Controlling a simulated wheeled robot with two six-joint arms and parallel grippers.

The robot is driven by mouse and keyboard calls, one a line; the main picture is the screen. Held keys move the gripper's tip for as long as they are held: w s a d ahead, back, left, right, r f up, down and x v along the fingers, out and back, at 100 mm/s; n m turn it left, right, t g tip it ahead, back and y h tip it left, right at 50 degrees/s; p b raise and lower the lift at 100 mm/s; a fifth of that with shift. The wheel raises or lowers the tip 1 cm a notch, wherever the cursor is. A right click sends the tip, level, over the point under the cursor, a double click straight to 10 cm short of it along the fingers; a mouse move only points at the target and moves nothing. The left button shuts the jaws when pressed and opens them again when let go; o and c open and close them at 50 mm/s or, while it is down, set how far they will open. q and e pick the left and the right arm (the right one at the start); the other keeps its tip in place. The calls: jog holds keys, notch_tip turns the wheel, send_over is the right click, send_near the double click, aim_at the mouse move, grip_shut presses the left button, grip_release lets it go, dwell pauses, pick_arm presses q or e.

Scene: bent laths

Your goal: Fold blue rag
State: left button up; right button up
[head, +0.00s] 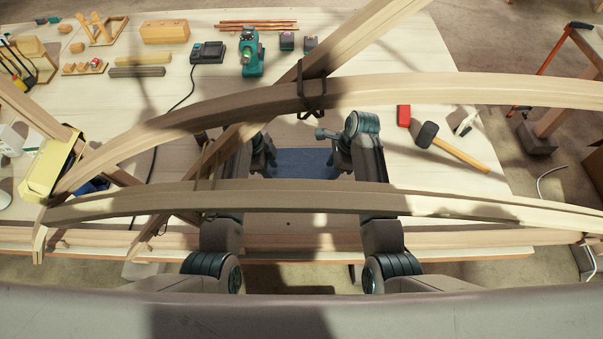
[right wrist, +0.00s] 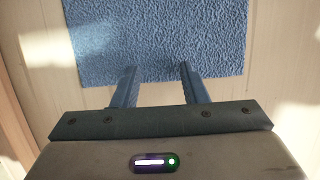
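The blue rag (head: 302,163) lies flat on the pale wooden table, partly hidden in the head view by a bent lath and my arms. In the right wrist view the rag (right wrist: 160,38) fills the top middle, its near edge straight. My right gripper (right wrist: 158,70) is open and empty, its two fingertips apart over the rag's near edge. Whether they touch the cloth I cannot tell. In the head view my right gripper (head: 330,136) is at the rag's right side. My left gripper (head: 268,158) is at the rag's left side; its fingers are too small to read.
Bent laths (head: 400,92) cross above the table between the head camera and my arms. A hammer (head: 450,146) and red block (head: 403,116) lie right of the rag. A green drill (head: 251,55) and charger (head: 208,52) stand behind. A yellow object (head: 47,168) is left.

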pick_arm(q)
grip_shut()
pick_arm(e)
grip_shut()
